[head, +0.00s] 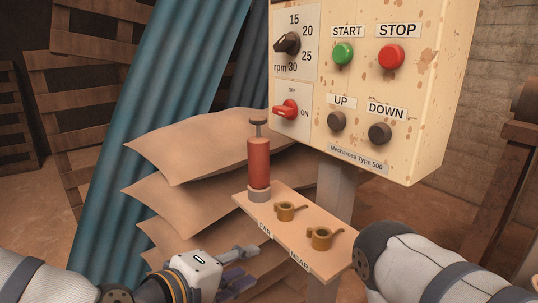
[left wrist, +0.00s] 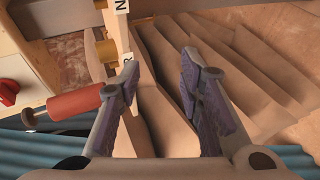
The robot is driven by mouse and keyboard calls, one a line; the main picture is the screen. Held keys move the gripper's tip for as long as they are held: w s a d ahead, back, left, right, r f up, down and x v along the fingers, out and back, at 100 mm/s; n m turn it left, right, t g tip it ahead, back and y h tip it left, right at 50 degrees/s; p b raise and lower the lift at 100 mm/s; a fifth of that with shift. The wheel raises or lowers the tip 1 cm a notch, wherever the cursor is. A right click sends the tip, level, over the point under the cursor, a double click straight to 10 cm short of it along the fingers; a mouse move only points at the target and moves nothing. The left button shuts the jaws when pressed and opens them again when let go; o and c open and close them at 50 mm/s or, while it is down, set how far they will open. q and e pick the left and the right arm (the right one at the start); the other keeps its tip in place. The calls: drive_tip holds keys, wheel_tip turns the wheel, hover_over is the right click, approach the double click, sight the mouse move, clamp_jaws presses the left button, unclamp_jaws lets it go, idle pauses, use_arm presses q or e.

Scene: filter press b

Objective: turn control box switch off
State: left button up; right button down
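The control box (head: 440,110) is a rust-spotted cream panel at the upper right of the head view. Its red switch (head: 287,108) sits at the lower left of the panel, on a white plate with OFF above and ON at the lower right. I cannot tell for sure which mark it points to. My left gripper (head: 246,267) is low in the head view, below and left of the switch and well apart from it. In the left wrist view its purple-padded fingers (left wrist: 166,95) are spread with nothing between them. My right gripper is out of view.
A small shelf (head: 290,263) below the box carries a red cylinder with a plunger (head: 259,163) and two brass fittings (head: 320,238). Stacked sacks (head: 195,150) stand behind it. The panel also has a rpm dial (head: 288,43), green START (head: 343,54) and red STOP (head: 391,56).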

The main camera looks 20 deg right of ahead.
use_arm(q)
drive_tip(key=w+d+r+t+h, duration=0.15)
drive_tip(key=w+r, duration=0.25)
drive_tip(key=r, duration=0.5)
drive_tip(key=n+t+h, duration=0.2)
approach(279, 112)
drive_tip(key=x, duration=0.9)
drive_tip(key=shift+s+b, duration=0.1)
drive_tip(key=shift+b, duration=0.2)
drive_tip(key=shift+c, duration=0.3)
clamp_jaws()
